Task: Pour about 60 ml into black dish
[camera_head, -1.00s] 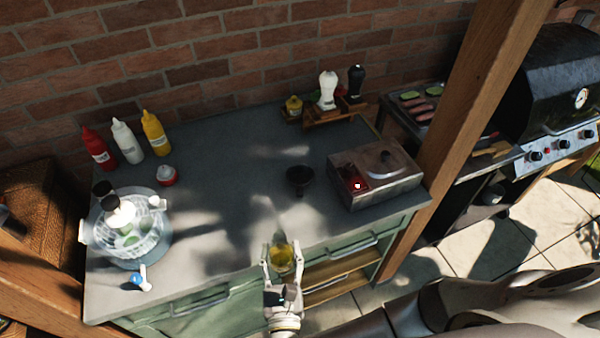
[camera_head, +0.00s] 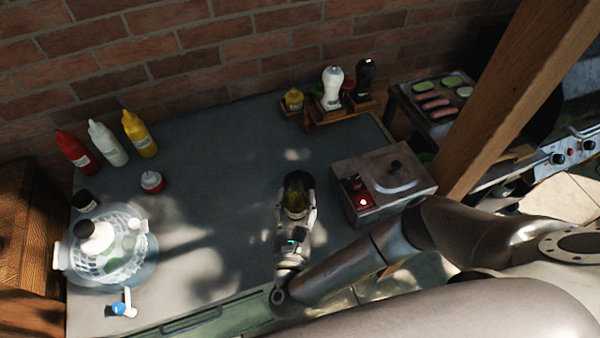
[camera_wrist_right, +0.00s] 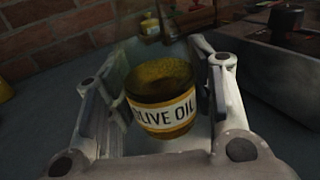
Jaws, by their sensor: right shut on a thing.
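My right gripper (camera_head: 296,205) is shut on an olive oil bottle (camera_head: 295,203), yellow-green with a pale label. In the right wrist view the bottle (camera_wrist_right: 163,98) sits between the fingers, its label reading "OLIVE OIL". The black dish (camera_head: 298,180) shows as a dark shape just beyond the bottle in the head view, mostly hidden by bottle and gripper. I cannot tell whether the bottle touches or overhangs it, or whether any oil flows. The dish cannot be made out in the wrist view. My left gripper is not in view.
A metal box with a lid (camera_head: 382,185) stands close right of my gripper. Red, white and yellow squeeze bottles (camera_head: 108,143) stand at the back left. A glass bowl with a strainer (camera_head: 108,250) is at the left. The middle-left counter (camera_head: 215,170) is clear.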

